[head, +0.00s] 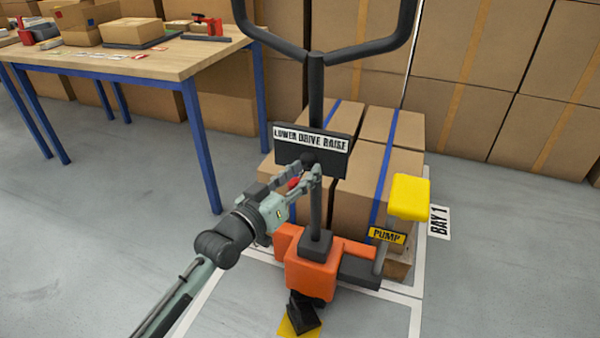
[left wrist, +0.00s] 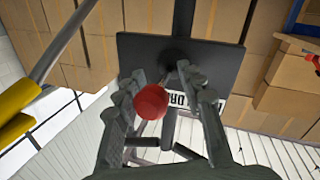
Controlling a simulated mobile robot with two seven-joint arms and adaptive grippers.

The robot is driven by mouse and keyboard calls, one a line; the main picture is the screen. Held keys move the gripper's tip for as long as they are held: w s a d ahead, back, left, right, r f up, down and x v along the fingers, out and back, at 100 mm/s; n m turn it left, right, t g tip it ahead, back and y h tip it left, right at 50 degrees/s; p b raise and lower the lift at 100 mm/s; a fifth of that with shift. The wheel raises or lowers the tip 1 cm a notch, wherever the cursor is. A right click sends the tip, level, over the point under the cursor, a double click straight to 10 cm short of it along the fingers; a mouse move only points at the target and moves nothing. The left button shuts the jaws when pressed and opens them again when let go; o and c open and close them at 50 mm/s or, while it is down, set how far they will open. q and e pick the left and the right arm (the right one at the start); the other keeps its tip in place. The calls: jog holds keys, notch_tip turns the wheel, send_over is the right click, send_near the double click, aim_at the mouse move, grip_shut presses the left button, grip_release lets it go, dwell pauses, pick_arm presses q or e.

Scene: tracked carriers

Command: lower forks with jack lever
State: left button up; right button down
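The pallet jack's black handle plate (head: 312,150), labelled LOWER DRIVE RAISE, sits on the upright tiller (head: 316,205). The jack lever's red knob (left wrist: 151,102) shows between my left gripper's fingers in the left wrist view, and a bit of red (head: 293,183) shows behind them in the head view. My left gripper (head: 308,172) is just under the plate, its fingers apart. In the left wrist view the knob lies close to the left finger, with a gap to the right one; contact is unclear. The lever's rod is largely hidden. My right gripper is not in view.
The orange jack body (head: 311,275) stands before a loaded pallet with strapped cartons (head: 355,180). A yellow pump pedal (head: 410,197) stands to its right. A blue-legged workbench (head: 150,65) is at upper left. Grey floor is open at lower left and right.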

pick_arm(q)
jog(key=shift+w+a, duration=0.1)
jog(key=shift+a, duration=0.1)
jog(key=shift+s+a+f, duration=0.1)
jog(key=shift+s+a, duration=0.2)
jog(key=shift+s, duration=0.1)
jog(key=v, duration=1.1)
jog(key=shift+d, duration=0.1)
